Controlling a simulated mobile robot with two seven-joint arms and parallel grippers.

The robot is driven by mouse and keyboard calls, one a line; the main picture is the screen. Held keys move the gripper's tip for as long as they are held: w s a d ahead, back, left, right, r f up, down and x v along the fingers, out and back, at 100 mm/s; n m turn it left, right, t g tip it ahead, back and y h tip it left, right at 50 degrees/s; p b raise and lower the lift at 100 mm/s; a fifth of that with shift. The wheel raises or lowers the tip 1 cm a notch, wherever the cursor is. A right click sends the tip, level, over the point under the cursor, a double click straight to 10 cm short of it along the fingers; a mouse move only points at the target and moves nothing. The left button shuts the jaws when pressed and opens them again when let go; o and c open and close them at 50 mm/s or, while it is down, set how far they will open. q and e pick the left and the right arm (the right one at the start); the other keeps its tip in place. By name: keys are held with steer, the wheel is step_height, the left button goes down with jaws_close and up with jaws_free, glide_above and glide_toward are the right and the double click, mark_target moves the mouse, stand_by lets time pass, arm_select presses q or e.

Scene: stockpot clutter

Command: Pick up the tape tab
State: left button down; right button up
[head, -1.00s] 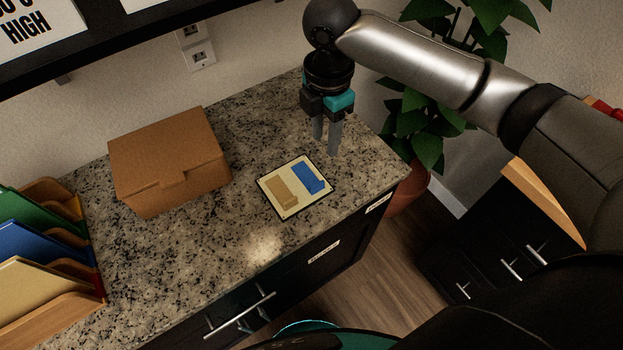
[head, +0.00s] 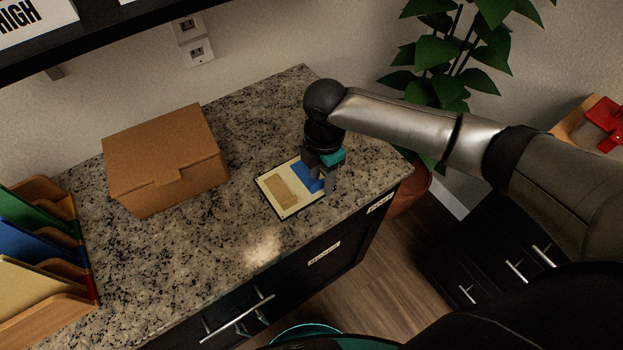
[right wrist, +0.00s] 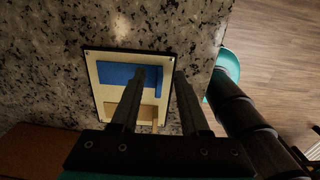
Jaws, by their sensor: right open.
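A cream board (head: 292,206) with a dark edge lies on the granite counter and bears a tan piece (head: 280,188) and a blue piece (head: 306,174). Both also show in the right wrist view, the blue piece (right wrist: 115,74) above the tan piece (right wrist: 112,111). Each has a narrow end part at its right there. Which one is the tape tab I cannot tell for sure. My right gripper (head: 323,183) is open, pointing down over the board's right side. In the right wrist view its fingertips (right wrist: 160,77) appear on either side of the blue piece's narrow end; contact is unclear.
A closed cardboard box (head: 165,160) stands left of the board. A wooden sorter (head: 45,300) with coloured dividers is at the far left. A shelf (head: 100,38) overhangs the back. The counter (head: 240,245) is clear around the board.

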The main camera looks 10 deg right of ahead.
steer(key=shift+c, duration=0.3)
jaws_close()
stand_by(0.4)
